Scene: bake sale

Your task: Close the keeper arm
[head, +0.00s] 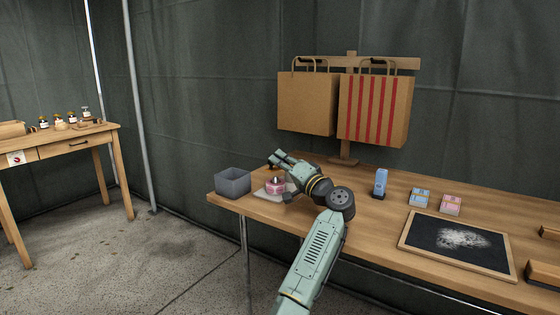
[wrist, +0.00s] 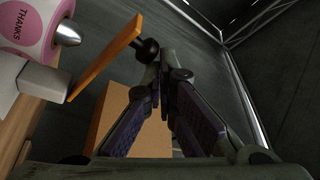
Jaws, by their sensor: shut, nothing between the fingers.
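The keeper arm is a flat orange bar (wrist: 105,60) with a black knob (wrist: 147,50) at its far end, in the wrist view. It angles away from a roll of pink "THANKS" stickers (wrist: 30,28), and the roll's metal spindle tip (wrist: 68,33) is uncovered. My gripper (wrist: 162,68) is shut and empty; its fingertips appear close beside the knob, but I cannot tell if they touch it. In the head view my gripper (head: 277,158) is just above the pink sticker roll (head: 275,185) on its pale base; the bar is not distinct there.
A grey open bin (head: 233,182) stands left of the roll near the table's end. A rack with two paper bags (head: 306,103) stands behind. A blue device (head: 380,182), small boxes (head: 419,197) and a dusty black board (head: 457,243) lie to the right.

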